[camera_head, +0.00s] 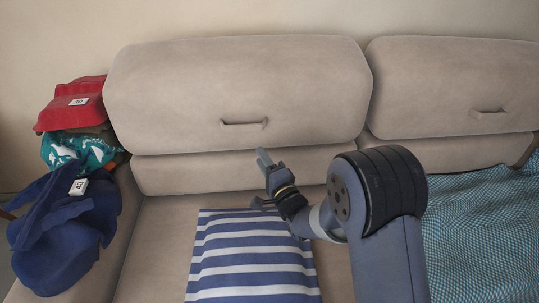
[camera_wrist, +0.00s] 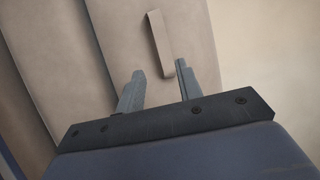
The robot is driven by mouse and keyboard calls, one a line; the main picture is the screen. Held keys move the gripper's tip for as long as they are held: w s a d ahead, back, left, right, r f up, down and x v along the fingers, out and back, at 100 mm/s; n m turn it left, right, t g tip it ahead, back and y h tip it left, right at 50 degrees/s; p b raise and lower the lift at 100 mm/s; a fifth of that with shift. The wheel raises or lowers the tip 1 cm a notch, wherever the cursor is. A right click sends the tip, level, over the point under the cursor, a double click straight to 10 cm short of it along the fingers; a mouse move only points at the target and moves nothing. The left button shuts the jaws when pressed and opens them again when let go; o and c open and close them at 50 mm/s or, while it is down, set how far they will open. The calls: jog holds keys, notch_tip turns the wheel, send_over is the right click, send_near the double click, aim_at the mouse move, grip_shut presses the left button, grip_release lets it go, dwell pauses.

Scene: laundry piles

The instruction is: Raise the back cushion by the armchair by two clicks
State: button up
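The left back cushion (camera_head: 237,80) is beige and padded, with a beige pull handle (camera_head: 243,125) low on its front. My gripper (camera_head: 264,158) is in front of the sofa back, just below and right of that handle in the head view. In the wrist view my gripper (camera_wrist: 158,68) has its two fingers apart with nothing held. There a handle (camera_wrist: 160,42) lies ahead, its lower end showing between the fingertips, apart from them as far as I can tell. A second back cushion (camera_head: 450,80) with its own handle (camera_head: 489,113) is at the right. No armchair is clearly visible.
Tagged red (camera_head: 75,105), teal patterned (camera_head: 75,150) and blue (camera_head: 65,225) cloths are piled at the left arm. A blue-and-white striped cloth (camera_head: 252,255) lies on the seat below my gripper. A teal checked cloth (camera_head: 480,230) covers the right seat.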

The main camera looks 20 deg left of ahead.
aim_at(246, 135)
jog(key=x, duration=1.1)
jog(key=shift+r, duration=0.2)
jog(key=shift+f, duration=0.2)
dwell(0.3)
